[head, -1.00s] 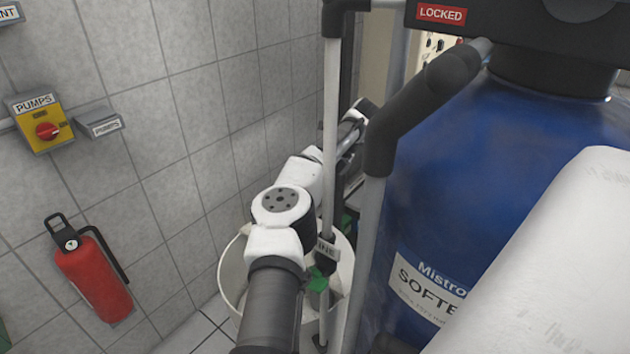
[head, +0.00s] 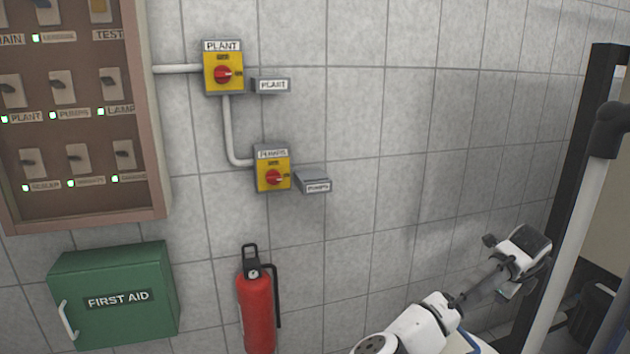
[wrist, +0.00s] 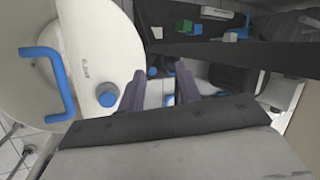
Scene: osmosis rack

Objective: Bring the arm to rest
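My arm (head: 432,318) reaches up from the bottom right of the head view, in front of the tiled wall. Its dark and white end is near the black upright; the fingertips cannot be made out there. In the wrist view my gripper (wrist: 160,78) shows two dark fingers apart, with a gap between them and nothing held. Beyond the fingers is a white lidded tank (wrist: 95,45) with a blue handle (wrist: 58,85) and a blue cap (wrist: 108,95), on the left.
A dark shelf (wrist: 205,48) with small green and blue items lies at the wrist view's upper right. A fire extinguisher (head: 258,310), first aid box (head: 115,325), two yellow switches and a switch panel (head: 150,150) are on the wall. A black upright (head: 572,180) stands at right.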

